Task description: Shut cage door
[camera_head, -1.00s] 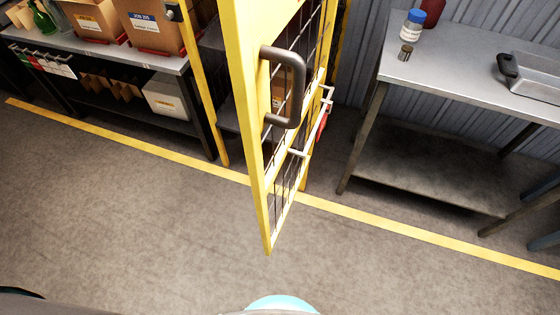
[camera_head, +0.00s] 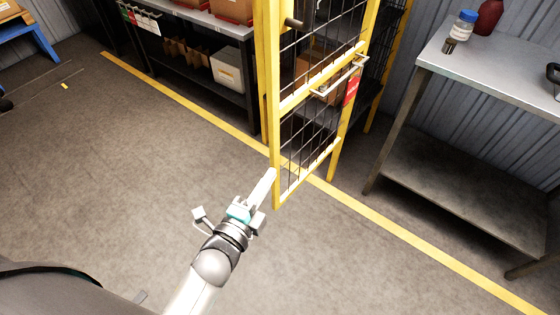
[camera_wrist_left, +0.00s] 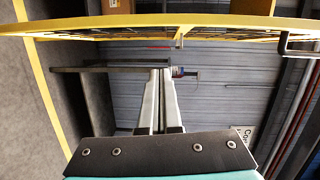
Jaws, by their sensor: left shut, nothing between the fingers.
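The yellow-framed mesh cage door (camera_head: 308,173) stands swung open, its free edge towards me and its lower corner just above the floor. Its dark handle (camera_head: 294,22) is partly cut off at the top of the head view; it also shows at the upper right in the left wrist view (camera_wrist_left: 284,44). My left gripper (camera_head: 270,173) is shut and empty. Its fingertips appear at the door's free edge, low down; I cannot tell whether they touch. In the left wrist view its closed fingers (camera_wrist_left: 160,74) lie below the yellow door frame (camera_wrist_left: 150,20). My right gripper is not in view.
A metal table (camera_head: 470,65) with a blue-capped bottle (camera_head: 462,25) and a red bottle (camera_head: 489,15) stands to the right. Shelving with boxes (camera_head: 232,72) stands behind the door on the left. A yellow line (camera_head: 190,106) crosses the floor.

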